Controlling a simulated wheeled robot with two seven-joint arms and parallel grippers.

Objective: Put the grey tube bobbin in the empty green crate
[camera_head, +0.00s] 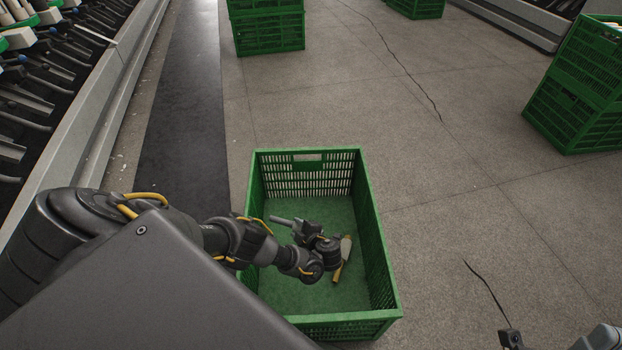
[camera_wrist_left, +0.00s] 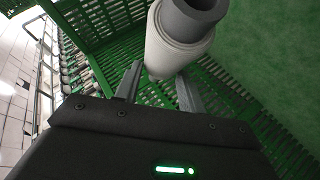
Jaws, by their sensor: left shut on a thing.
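The grey tube bobbin (camera_wrist_left: 168,48), white yarn on a grey tube, is between the fingers of my left gripper (camera_wrist_left: 158,82), which is shut on it. In the head view my left arm reaches over the near left rim of the open green crate (camera_head: 382,235), and the hand is within its outline. A pale piece (camera_head: 346,247) shows beside the hand there; I cannot tell whether it is the bobbin's yarn. The green crate floor and slotted wall show in the left wrist view (camera_wrist_left: 262,65). Whether the bobbin touches the floor is unclear. My right gripper is at most partly visible at the bottom right.
Green crates stand at the back (camera_head: 268,32) and at the right (camera_head: 580,95), the latter with things in it. The winding machine (camera_head: 50,95) runs along the left.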

